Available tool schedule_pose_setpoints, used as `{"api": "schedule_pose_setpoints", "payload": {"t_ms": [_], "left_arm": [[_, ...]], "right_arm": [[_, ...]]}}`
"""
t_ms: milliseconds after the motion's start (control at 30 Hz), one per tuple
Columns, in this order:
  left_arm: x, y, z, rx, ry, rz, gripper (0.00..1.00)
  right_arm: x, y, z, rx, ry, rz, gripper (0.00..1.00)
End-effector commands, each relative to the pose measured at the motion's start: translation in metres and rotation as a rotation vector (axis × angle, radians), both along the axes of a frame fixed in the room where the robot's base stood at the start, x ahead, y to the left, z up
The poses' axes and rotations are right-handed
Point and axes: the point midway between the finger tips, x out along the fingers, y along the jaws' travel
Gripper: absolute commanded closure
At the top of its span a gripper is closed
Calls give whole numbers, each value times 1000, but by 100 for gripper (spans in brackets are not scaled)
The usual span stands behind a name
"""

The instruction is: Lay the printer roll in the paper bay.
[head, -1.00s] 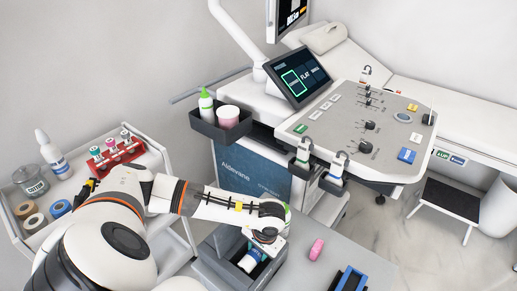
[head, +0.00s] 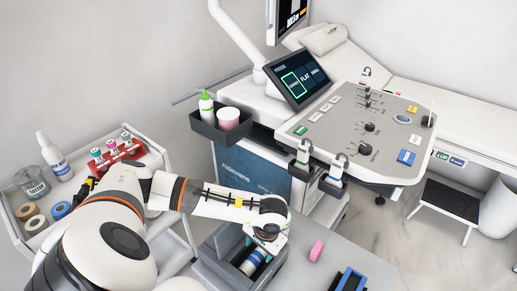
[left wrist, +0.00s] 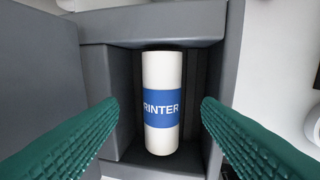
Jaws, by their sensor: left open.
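The printer roll (head: 254,262) is white with a blue band. It lies inside the grey open-topped paper bay (head: 213,267), at the bottom of the head view. In the left wrist view the roll (left wrist: 162,75) lies lengthwise between the walls of the bay (left wrist: 150,28), with part of the word PRINTER showing. My left gripper (left wrist: 160,104) is open, with one green finger on each side above the roll, and apart from it in the picture. In the head view my left wrist is just above the bay and the fingers are mostly hidden. My right gripper is out of view.
A pink object (head: 317,249) and a blue-and-black holder (head: 348,281) are on the grey surface right of the bay. The ultrasound console (head: 340,125) stands behind. A white trolley (head: 18,205) at left carries bottles, tape rolls and a red tube rack (head: 118,156).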

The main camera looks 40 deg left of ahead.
Motion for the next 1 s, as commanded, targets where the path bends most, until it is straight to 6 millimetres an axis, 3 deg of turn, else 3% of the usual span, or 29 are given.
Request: {"api": "schedule_pose_setpoints", "payload": {"t_ms": [200, 433, 633, 1000], "left_arm": [[2, -9, 50, 0, -6, -1, 41], [3, -16, 88, 1, -4, -1, 41], [2, -18, 101, 2, -1, 1, 41], [2, -18, 101, 1, 0, 1, 41]], "right_arm": [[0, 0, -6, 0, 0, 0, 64], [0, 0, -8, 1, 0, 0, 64], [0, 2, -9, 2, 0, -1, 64], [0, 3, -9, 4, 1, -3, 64]]}}
